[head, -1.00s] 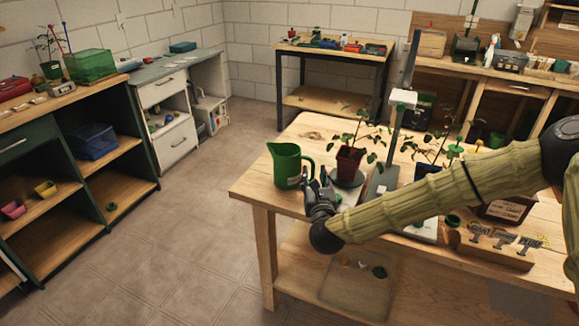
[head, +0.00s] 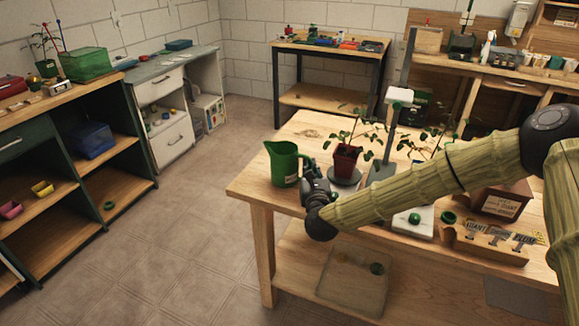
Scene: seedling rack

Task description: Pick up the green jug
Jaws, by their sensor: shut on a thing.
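The green jug (head: 284,164) is upright at the left end of the wooden table (head: 248,184), with its spout to the left. Its handle side is on the right, largely covered by my gripper. My gripper (head: 306,178) is shut on the jug at that handle side. The fingertips are dark and partly hidden, so the exact contact does not show. I cannot tell whether the jug's base touches the tabletop.
Right of the jug, a seedling in a red-brown pot (head: 346,160) stands on a grey disc, near a tall stand (head: 398,97). A wooden label holder (head: 492,245) lies at the table's front right. Clear floor (head: 190,240) lies left of the table.

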